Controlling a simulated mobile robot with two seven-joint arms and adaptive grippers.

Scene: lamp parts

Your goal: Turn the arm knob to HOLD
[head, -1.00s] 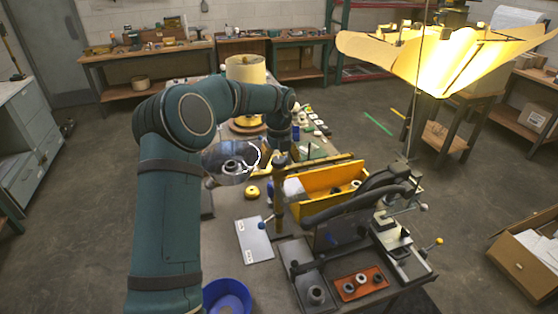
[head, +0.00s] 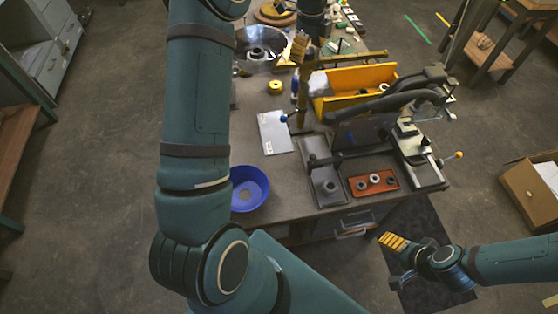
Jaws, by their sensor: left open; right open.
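I cannot tell for sure which part is the arm knob, and no HOLD mark is readable. A yellow knob (head: 459,154) sticks out at the right of the clamp fixture (head: 414,147) on the bench. My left gripper (head: 300,50) hangs near the top of the post, partly hidden, with tan finger pads showing. My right gripper (head: 393,260) is open and empty, low at the right, beyond the bench's front edge and apart from the fixture.
A yellow bin (head: 335,106) and a dark curved arm (head: 405,100) stand behind the fixture. An orange tray (head: 388,184) with rings, a grey plate (head: 325,182), a white sheet (head: 275,132) and a blue bowl (head: 262,184) are on the bench. An open cardboard box (head: 535,192) stands right.

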